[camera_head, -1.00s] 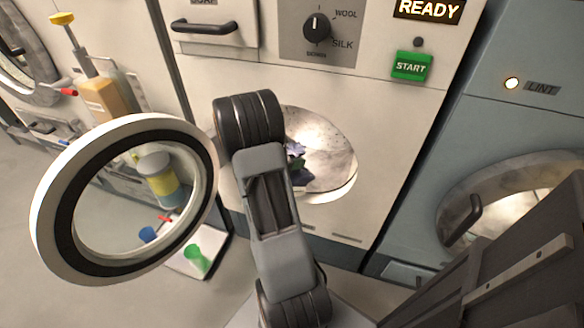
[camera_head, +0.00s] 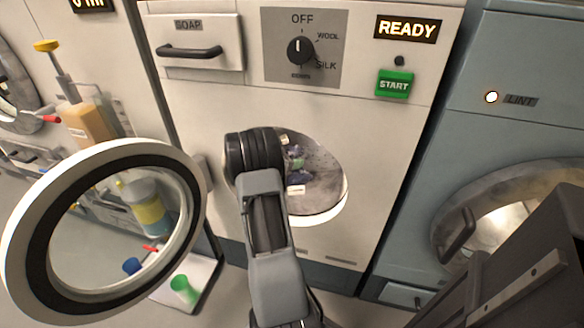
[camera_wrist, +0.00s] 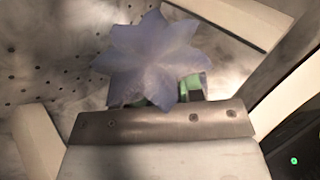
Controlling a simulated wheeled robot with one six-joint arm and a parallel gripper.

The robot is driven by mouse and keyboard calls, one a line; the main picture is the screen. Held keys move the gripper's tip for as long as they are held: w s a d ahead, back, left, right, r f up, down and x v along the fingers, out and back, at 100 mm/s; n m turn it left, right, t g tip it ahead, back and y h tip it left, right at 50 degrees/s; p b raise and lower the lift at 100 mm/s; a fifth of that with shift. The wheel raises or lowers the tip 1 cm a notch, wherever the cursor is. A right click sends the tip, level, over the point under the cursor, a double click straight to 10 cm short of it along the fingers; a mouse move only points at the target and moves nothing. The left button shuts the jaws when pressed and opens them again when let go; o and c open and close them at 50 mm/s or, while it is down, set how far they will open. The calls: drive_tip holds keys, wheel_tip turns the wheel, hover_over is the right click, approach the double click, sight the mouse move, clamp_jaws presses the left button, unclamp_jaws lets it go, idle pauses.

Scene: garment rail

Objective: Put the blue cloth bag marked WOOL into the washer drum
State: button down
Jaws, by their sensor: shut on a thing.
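The blue cloth bag (camera_head: 297,177) shows in the head view inside the opening of the washer drum (camera_head: 325,192), beside my arm. A small pale patch shows on it, but no marking is readable. In the wrist view the bag's bluish, star-shaped gathered top (camera_wrist: 152,58) fills the upper middle. My gripper (camera_wrist: 170,94) is shut on the bag, with green parts just below the gathered cloth. The perforated drum wall (camera_wrist: 45,60) lies behind it. In the head view my arm hides most of the gripper and the opening's left side. The bag's underside is hidden in the wrist view.
The round washer door (camera_head: 22,245) stands open at the left, close to my arm. The dial (camera_head: 300,50) and green START button (camera_head: 394,84) are above the opening. A blue-grey machine (camera_head: 500,130) stands at right. Cups (camera_head: 184,289) are on a tray at lower left.

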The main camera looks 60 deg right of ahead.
drive_tip(key=shift+w+d, duration=0.15)
drive_tip(key=shift+d, duration=0.35)
drive_tip(key=shift+w+d, duration=0.15)
drive_tip(key=shift+d, duration=0.35)
drive_tip(key=shift+d+f, duration=0.2)
drive_tip(key=shift+a+f+b, duration=0.1)
drive_tip(key=shift+f+b, duration=2.2)
drive_tip(key=shift+f, duration=0.95)
drive_tip(key=c, duration=0.7)
unclamp_jaws()
drive_tip(key=shift+f, duration=0.1)
